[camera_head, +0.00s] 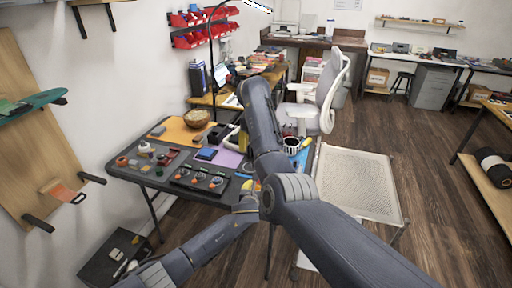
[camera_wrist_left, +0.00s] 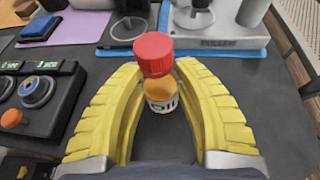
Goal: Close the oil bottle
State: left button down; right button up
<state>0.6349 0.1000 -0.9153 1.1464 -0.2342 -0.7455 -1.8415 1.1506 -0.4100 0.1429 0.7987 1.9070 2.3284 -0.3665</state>
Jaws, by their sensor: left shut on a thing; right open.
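In the left wrist view my left gripper's yellow fingers (camera_wrist_left: 160,70) close in around a red cap (camera_wrist_left: 153,53), with the tips at its sides. The oil bottle (camera_wrist_left: 161,98), with an amber body and a black-and-white label, stands directly below the cap between the fingers. I cannot tell whether the cap is seated on it. In the head view my left gripper (camera_head: 249,188) is at the table's front right part, and the bottle is hidden there. My right gripper (camera_head: 243,142) is open, farther back, and mostly hidden by my right arm.
A black panel with orange knobs (camera_head: 201,180) lies left of my left gripper; it also shows in the left wrist view (camera_wrist_left: 38,95). A grey device on a blue mat (camera_wrist_left: 210,38) is just beyond the fingers. A bowl (camera_head: 196,118) and small parts occupy the table's left and back.

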pick_arm(q)
jog(key=shift+f, duration=0.15)
jog(key=c, duration=0.9)
grip_release()
jog(key=v, duration=1.2)
